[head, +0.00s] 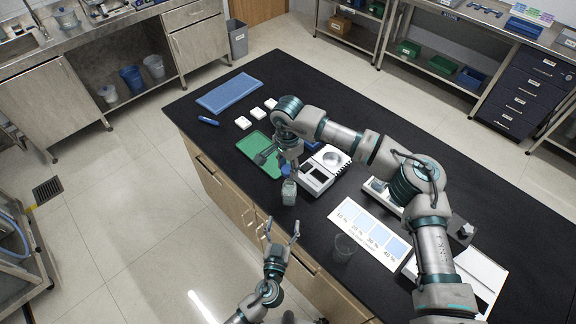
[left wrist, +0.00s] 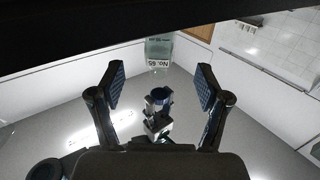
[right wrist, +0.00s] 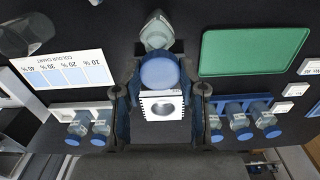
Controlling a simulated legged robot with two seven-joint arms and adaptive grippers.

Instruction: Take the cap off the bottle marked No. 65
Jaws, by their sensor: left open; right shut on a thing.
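The bottle marked No. 65 (head: 289,192) is a small clear bottle with pale contents, under my right gripper near the bench's front edge. Its label shows in the left wrist view (left wrist: 159,55). My right gripper (head: 287,172) is shut on the blue cap (right wrist: 160,72), with the bottle (right wrist: 157,32) beyond it in the right wrist view.
The black bench holds a green tray (head: 251,153), a white balance (head: 318,178), a colour chart (head: 350,233), a clear beaker (head: 344,248) and a blue tray (head: 229,92). Several other blue-capped bottles (right wrist: 240,123) show in the right wrist view. Floor lies open left of the bench.

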